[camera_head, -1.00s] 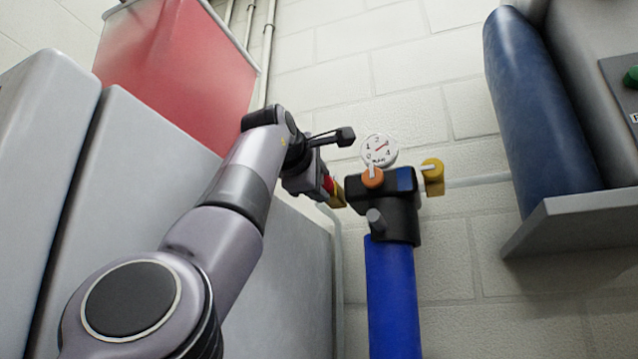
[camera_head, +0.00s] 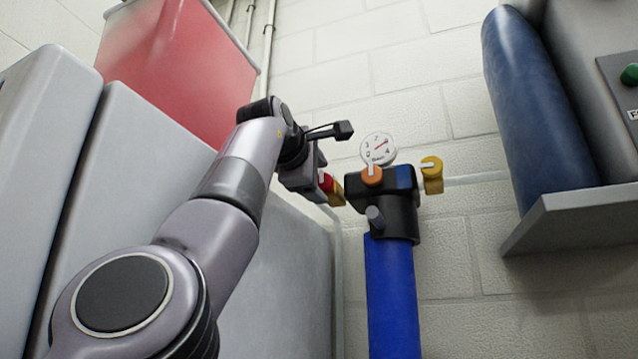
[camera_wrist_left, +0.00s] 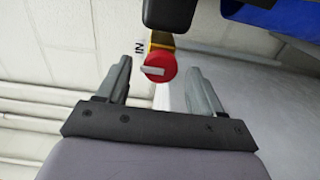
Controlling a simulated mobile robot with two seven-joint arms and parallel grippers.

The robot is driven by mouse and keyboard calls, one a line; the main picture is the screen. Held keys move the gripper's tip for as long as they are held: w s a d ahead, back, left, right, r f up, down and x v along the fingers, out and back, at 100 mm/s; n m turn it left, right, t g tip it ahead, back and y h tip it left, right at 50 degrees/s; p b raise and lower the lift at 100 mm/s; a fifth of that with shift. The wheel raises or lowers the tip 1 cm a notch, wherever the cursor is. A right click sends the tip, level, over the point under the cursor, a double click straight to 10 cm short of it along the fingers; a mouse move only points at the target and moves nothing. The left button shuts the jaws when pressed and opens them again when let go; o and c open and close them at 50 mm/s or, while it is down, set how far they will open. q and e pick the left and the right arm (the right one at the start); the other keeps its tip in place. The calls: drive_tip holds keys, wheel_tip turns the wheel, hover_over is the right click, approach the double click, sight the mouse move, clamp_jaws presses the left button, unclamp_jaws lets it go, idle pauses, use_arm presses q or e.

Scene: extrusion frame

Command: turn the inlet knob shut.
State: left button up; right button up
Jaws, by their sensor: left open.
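The inlet knob is red with a pale bar across its face. In the left wrist view the inlet knob (camera_wrist_left: 160,67) sits on a yellow valve body beside the letters "IN", ahead of and between my fingertips. In the head view the red knob (camera_head: 325,181) shows partly, at the left of the black filter head (camera_head: 385,190). My left gripper (camera_wrist_left: 160,78) is open, with one finger on each side of the knob; a gap shows on both sides. In the head view my left wrist hides part of the knob. My right gripper is not in view.
A gauge (camera_head: 378,148) and an orange knob (camera_head: 372,175) are on the filter head, above a blue housing (camera_head: 391,290). A grey cabinet (camera_head: 150,150) and a red tank (camera_head: 180,70) stand left. A shelf (camera_head: 570,215) holds a dark blue cylinder (camera_head: 535,110).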

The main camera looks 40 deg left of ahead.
use_arm(q)
drive_tip(key=b+v, duration=0.2)
drive_tip(key=v, duration=0.4)
drive_tip(key=shift+b, duration=0.35)
drive_tip(key=shift+d, duration=0.1)
